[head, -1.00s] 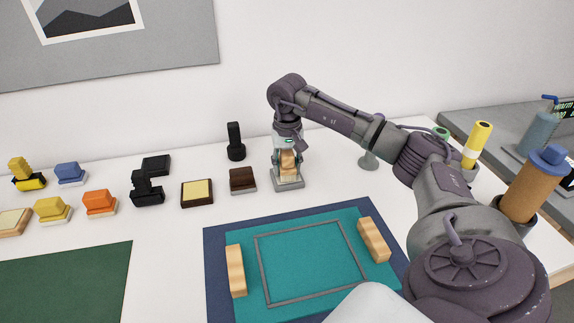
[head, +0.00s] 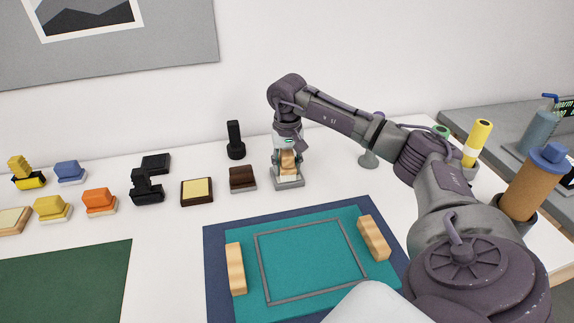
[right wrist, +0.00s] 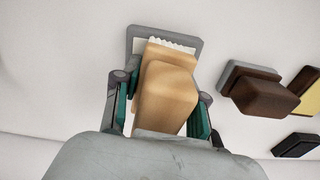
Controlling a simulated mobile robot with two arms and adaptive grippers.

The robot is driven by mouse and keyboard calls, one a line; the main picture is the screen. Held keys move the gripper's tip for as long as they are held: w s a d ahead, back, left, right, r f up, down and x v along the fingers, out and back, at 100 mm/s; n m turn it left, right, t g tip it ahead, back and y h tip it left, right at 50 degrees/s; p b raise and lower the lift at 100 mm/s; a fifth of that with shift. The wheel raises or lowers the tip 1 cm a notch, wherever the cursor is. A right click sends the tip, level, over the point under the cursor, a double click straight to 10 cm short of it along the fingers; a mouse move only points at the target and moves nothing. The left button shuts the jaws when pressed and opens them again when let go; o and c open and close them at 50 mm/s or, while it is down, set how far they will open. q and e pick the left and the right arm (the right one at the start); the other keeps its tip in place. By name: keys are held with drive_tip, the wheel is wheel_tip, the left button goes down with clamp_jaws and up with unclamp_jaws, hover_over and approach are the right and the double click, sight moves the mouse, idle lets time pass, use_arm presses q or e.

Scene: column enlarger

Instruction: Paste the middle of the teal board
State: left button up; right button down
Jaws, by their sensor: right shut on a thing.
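The teal board (head: 310,262) lies on a navy mat (head: 216,285), with a thin grey rectangular outline around its middle. Light wooden blocks lie on its left side (head: 236,269) and right side (head: 374,238). My right gripper (head: 287,163) is behind the board, pointing down. It is shut on a wooden-handled spreader (head: 288,160). In the right wrist view the spreader (right wrist: 165,90) sits between the green-padded fingers (right wrist: 160,105), and its pale toothed edge shows over a grey tray (right wrist: 190,34). My left gripper is out of view.
Left of the grey tray stand a dark brown block tool (head: 242,178), a yellow-topped pad (head: 197,192) and a black upright handle (head: 235,141). Orange (head: 100,202), yellow and blue block tools are farther left. A green mat (head: 65,283) lies front left.

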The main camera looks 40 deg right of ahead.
idle(0.4)
drive_tip(key=shift+r+p, duration=2.65)
drive_tip(key=shift+r, duration=0.9)
drive_tip(key=shift+f, duration=0.1)
drive_tip(key=s+a+n, duration=0.2)
drive_tip(key=s+a, duration=0.2)
drive_tip(key=a, duration=0.4)
drive_tip(key=s+a+n, duration=0.2)
drive_tip(key=s+a, duration=0.3)
drive_tip(key=a, duration=0.3)
drive_tip(key=s+a+f+n, duration=0.1)
drive_tip(key=s+a, duration=0.3)
drive_tip(key=a, duration=0.4)
drive_tip(key=shift+s+a+n, duration=0.4)
drive_tip(key=shift+n, duration=0.5)
drive_tip(key=shift+s+a, duration=0.3)
drive_tip(key=shift+s, duration=0.15)
